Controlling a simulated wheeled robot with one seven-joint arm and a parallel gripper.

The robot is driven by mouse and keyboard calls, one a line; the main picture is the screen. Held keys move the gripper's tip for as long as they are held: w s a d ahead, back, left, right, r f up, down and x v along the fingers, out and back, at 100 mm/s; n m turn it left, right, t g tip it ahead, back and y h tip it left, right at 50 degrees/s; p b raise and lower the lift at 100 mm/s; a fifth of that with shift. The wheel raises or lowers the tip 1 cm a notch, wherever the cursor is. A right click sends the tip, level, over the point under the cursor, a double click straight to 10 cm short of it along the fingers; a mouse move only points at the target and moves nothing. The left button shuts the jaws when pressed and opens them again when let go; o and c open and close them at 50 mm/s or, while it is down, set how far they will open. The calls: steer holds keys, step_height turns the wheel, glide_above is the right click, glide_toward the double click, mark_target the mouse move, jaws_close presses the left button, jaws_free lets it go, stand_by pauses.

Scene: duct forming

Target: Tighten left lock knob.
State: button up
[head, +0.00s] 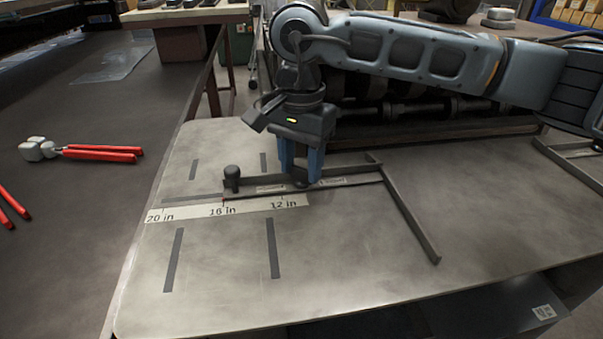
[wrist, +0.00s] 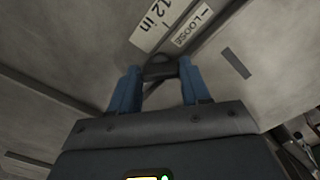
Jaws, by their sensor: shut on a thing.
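My gripper (head: 301,178) points down over the slide bar on the metal table, shut on a dark lock knob (wrist: 160,70). In the wrist view the knob sits between the two blue fingertips; in the head view the fingers mostly hide it. A label reading "LOOSE" (wrist: 192,25) lies just beyond the knob. The grey stop frame (head: 408,215) has a long bar running left and an arm angled toward the front. A round-topped dark post (head: 232,178) stands at the bar's left end, apart from my gripper.
A scale strip (head: 228,208) marked 20, 16 and 12 in lies in front of the bar. Red-handled pliers (head: 98,153) lie on the dark bench at left. Dark machinery (head: 430,115) stands behind my gripper. The table front is clear.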

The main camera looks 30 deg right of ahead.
mark_target(300, 169)
steer(key=m+b, duration=0.3)
steer(key=m, duration=0.2)
steer(key=shift+w+f+m+b, duration=0.1)
steer(key=shift+f+m+b, duration=0.05)
steer(key=shift+m+b, duration=1.3)
steer(key=shift+m, duration=1.05)
steer(key=o, duration=1.1)
steer(key=shift+c, duration=0.2)
steer(key=shift+w+r, duration=0.1)
steer(key=shift+r, duration=0.2)
step_height(300, 169, up, 8)
steer(key=shift+f, duration=0.2)
